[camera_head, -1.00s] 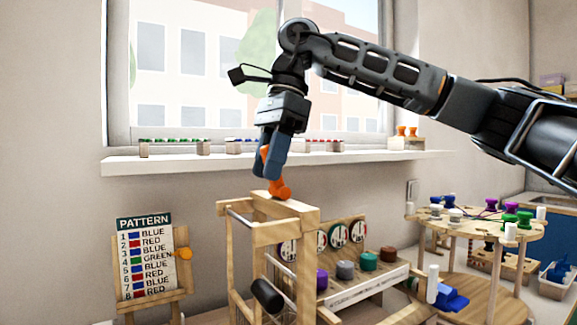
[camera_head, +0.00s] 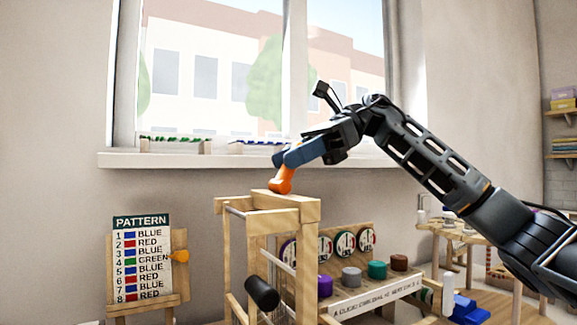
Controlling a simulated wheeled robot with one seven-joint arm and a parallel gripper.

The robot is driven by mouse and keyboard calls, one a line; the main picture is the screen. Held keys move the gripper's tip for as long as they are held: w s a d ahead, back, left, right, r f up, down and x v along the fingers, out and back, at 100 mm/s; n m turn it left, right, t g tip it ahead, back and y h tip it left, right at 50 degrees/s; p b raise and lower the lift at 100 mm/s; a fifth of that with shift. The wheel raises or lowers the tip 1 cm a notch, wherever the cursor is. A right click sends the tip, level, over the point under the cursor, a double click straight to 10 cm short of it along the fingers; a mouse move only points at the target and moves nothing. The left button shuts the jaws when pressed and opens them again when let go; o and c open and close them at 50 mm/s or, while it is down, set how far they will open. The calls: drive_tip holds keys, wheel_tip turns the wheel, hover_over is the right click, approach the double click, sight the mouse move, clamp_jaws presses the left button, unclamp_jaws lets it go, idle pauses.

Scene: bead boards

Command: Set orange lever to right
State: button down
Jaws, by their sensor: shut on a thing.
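The orange lever (camera_head: 283,181) stands on top of the wooden frame (camera_head: 266,200) in the middle of the view. Its lower end meets the top block, and its upper part goes up between my fingers. My gripper (camera_head: 284,166) comes from the upper right, tilted, with its blue fingers shut on the lever. The fingers hide the lever's upper end. The lever leans only slightly to the right.
A black cylinder (camera_head: 262,293) sticks out of the frame lower down. Right of it are a row of dials (camera_head: 345,244) and coloured knobs (camera_head: 351,276). A pattern board (camera_head: 140,258) stands at left. The windowsill (camera_head: 190,160) runs behind.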

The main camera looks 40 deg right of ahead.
drive_tip(key=shift+d+f+y+b, duration=0.2)
drive_tip(key=shift+d+y+b, duration=0.1)
drive_tip(key=shift+y, duration=0.2)
drive_tip(key=c, duration=0.9)
unclamp_jaws()
drive_tip(key=v, duration=0.7)
drive_tip(key=shift+s+d, duration=0.2)
drive_tip(key=shift+d, duration=0.15)
